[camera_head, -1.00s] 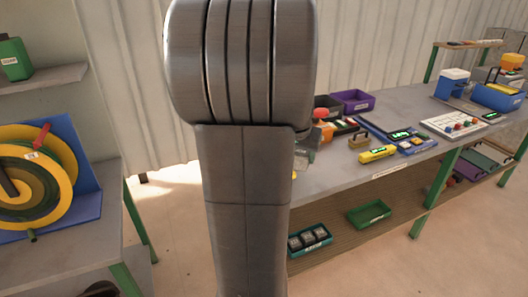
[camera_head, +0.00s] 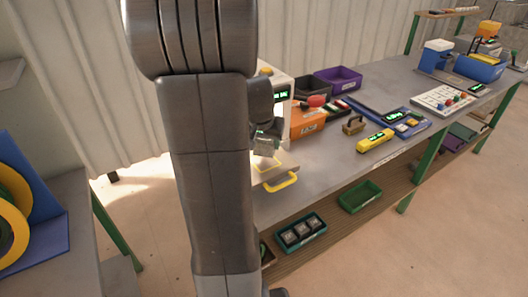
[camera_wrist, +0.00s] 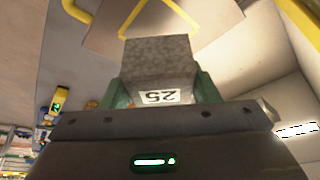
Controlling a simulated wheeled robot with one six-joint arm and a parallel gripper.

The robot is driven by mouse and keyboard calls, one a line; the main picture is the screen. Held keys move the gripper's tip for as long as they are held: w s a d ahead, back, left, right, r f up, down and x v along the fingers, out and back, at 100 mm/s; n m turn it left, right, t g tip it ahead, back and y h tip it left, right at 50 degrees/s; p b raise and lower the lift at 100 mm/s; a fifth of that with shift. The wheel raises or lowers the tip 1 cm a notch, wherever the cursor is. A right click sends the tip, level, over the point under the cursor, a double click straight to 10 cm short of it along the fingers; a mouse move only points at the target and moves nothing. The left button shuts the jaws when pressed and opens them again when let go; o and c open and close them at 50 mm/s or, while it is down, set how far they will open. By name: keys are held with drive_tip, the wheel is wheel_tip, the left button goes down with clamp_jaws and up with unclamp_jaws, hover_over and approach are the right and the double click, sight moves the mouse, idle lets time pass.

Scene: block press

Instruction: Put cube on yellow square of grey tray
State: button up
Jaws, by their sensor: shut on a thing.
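My gripper (camera_wrist: 161,88) is shut on a grey, speckled cube (camera_wrist: 158,52) with a white label reading 25. The green fingers hold it from both sides in the wrist view. In the head view my gripper (camera_head: 266,135) is beside my dark arm, partly hidden, above the tray. The grey tray (camera_head: 258,180) sticks out at the front of the bench, with a yellow square outline (camera_head: 267,166) and a yellow handle (camera_head: 281,183). In the wrist view the tray (camera_wrist: 205,18) lies beyond the cube, which appears apart from it.
A white press-like machine (camera_head: 283,82) with a green display stands behind my gripper. An orange bin (camera_head: 308,122), a purple bin (camera_head: 338,79) and a yellow device (camera_head: 375,140) are to the right on the bench. Green trays (camera_head: 359,196) sit on the lower shelf.

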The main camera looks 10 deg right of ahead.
sight(265, 151)
drive_tip(key=shift+f, duration=2)
drive_tip(key=shift+f, duration=0.1)
drive_tip(key=o, duration=1.3)
drive_tip(key=shift+c, duration=0.2)
drive_tip(key=shift+r, duration=0.3)
drive_tip(key=v, duration=1.1)
drive_tip(key=shift+s+a+r, duration=0.15)
drive_tip(key=shift+s+r, duration=0.1)
drive_tip(key=shift+s, duration=0.05)
